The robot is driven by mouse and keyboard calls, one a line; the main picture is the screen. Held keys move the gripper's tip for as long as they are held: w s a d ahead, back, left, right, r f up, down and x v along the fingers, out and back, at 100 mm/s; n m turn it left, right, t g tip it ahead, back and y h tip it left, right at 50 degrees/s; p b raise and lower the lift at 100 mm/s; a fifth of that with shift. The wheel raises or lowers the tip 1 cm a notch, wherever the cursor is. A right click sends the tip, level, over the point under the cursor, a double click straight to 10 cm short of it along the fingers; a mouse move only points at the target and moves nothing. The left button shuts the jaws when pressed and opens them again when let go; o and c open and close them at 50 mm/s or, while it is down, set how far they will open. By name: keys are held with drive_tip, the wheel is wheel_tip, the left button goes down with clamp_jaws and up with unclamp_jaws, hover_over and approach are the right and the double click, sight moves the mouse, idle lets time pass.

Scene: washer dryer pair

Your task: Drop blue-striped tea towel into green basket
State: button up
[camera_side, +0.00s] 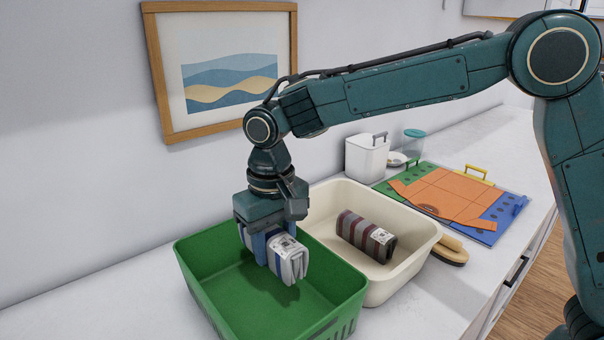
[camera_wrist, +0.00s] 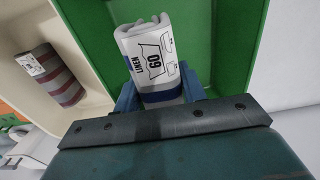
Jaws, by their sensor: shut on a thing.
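The rolled blue-striped tea towel (camera_side: 288,258) is white with blue bands and a printed label. My gripper (camera_side: 262,245) is shut on it and holds it over the inside of the green basket (camera_side: 205,278). The basket floor in view looks bare. The towel's far end is hidden by the gripper in the side view.
A cream tub (camera_side: 415,230) beside the basket holds a rolled maroon-and-grey striped towel (camera_side: 366,236). A wooden-backed brush (camera_side: 447,250) lies at its right. Behind are a white canister (camera_side: 367,157), a teal-lidded jar (camera_side: 413,142) and an orange cloth (camera_side: 440,195) on a coloured board. A wall rises at left.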

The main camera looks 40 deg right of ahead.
drive_tip(key=shift+f, duration=0.95)
drive_tip(key=o, duration=0.8)
drive_tip(key=shift+o, duration=0.2)
drive_tip(key=shift+r, duration=0.1)
wheel_tip(320, 180, up, 14)
drive_tip(key=shift+f, duration=0.25)
